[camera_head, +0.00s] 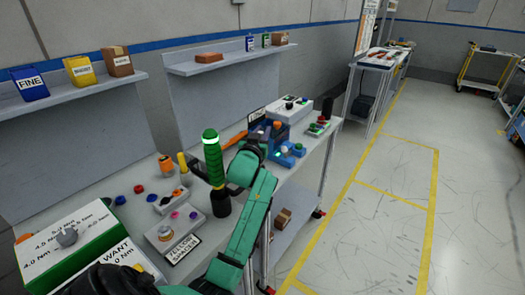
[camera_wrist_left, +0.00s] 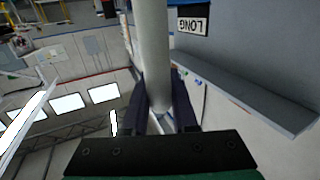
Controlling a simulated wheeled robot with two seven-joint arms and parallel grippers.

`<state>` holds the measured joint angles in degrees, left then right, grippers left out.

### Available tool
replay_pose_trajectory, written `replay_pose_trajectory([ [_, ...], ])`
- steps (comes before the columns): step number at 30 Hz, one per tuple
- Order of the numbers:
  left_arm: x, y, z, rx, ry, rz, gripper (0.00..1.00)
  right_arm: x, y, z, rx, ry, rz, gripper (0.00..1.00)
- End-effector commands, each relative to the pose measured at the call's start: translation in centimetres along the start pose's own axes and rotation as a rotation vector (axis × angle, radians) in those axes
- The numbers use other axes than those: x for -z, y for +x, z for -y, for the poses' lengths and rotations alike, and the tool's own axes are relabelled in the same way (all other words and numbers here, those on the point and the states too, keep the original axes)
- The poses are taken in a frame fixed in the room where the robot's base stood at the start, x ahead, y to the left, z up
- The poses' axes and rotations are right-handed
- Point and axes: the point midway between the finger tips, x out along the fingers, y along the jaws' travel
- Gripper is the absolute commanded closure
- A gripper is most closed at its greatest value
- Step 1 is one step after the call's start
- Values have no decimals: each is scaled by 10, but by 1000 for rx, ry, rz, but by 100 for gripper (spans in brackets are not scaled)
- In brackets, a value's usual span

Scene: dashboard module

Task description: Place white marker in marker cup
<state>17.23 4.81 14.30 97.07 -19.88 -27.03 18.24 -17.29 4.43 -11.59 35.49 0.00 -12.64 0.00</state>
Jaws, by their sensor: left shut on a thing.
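My left gripper (camera_wrist_left: 160,112) is shut on the white marker (camera_wrist_left: 154,50), a pale cylinder that runs up out of the left wrist view. I cannot tell whether this holder is the marker cup. My right gripper is not in view.
The bench carries a green-and-white torque box (camera_head: 75,240), a grey button unit (camera_head: 175,230) and blue fixtures (camera_head: 285,145). Wall shelves (camera_head: 75,88) hold blue, yellow and brown bins. The floor (camera_head: 385,170) to the right is clear.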

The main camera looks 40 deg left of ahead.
Motion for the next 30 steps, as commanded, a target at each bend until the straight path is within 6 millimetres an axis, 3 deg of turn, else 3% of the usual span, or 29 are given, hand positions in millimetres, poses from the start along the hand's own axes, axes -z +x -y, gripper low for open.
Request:
replay_pose_trajectory([
  [12, -64, 0, -1, -2, -2, 0, 100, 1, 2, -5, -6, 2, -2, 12],
  [18, -66, 0, -1, -2, 0, -1, 100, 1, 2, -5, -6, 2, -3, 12],
  [19, -66, 0, -1, -2, 0, -1, 62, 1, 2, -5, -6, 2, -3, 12],
  [21, -66, 0, -1, -2, 0, -1, 44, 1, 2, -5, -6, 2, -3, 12],
  [30, -65, 0, -1, -2, 0, -1, 44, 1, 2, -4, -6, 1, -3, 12],
])
